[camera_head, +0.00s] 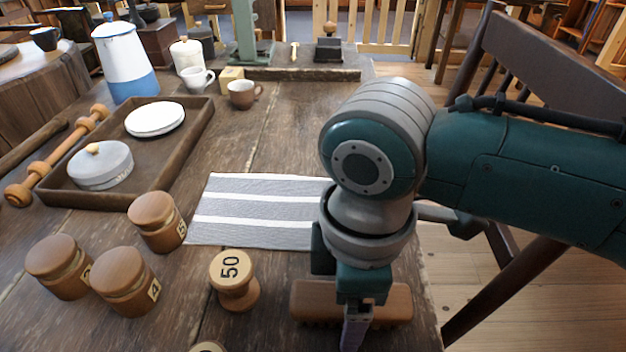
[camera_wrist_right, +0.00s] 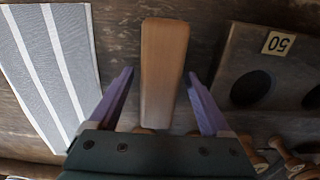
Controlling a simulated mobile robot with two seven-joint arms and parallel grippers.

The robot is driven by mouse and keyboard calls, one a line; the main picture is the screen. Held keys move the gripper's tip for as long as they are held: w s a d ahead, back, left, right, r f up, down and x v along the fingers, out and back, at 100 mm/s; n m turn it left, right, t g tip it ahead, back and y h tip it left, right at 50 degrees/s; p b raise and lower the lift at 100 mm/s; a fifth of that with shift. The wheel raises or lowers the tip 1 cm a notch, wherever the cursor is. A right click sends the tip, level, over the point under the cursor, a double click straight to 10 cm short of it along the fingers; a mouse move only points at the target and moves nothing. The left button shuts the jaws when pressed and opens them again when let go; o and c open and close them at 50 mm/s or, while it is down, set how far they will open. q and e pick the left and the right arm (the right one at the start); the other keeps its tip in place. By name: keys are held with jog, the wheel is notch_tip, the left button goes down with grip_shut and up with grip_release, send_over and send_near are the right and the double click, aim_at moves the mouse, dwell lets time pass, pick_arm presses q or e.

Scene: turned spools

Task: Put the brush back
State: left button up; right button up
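The brush (camera_head: 392,304) is a brown wooden block lying on the table near its front right edge, with bristles showing along its lower side. In the right wrist view the brush (camera_wrist_right: 165,50) is a plain light-brown bar. My right gripper (camera_head: 356,330) is directly over the brush, pointing down. In the wrist view the purple fingers of the right gripper (camera_wrist_right: 160,78) are apart, one on each side of the brush, with a gap on both sides. My left gripper is not in view.
A striped grey cloth (camera_head: 262,206) lies behind the brush. A spool marked 50 (camera_head: 232,275) stands to its left, with lidded wooden jars (camera_head: 124,282) further left. A dark tray (camera_head: 190,142) is beyond. The wrist view shows a holed block marked 50 (camera_wrist_right: 240,50).

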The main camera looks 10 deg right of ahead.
jog(key=shift+r, duration=0.3)
notch_tip(320, 180, up, 12)
jog(key=p, duration=0.4)
jog(key=s+a+f+m+t+y, duration=0.1)
jog(key=s+a+f+m+y, duration=0.15)
jog(key=s+m, duration=0.2)
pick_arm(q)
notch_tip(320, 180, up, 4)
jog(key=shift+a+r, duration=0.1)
pick_arm(e)
jog(key=s+d+m+t+h, duration=0.2)
jog(key=s+d+m, duration=0.5)
jog(key=d, duration=0.5)
jog(key=shift+s+r+m+t, duration=0.3)
jog(key=shift+s+r+m, duration=0.1)
jog(key=shift+m, duration=0.25)
pick_arm(q)
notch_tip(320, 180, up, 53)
jog(key=p, duration=5.3)
pick_arm(e)
notch_tip(320, 180, up, 53)
jog(key=shift+f, duration=0.15)
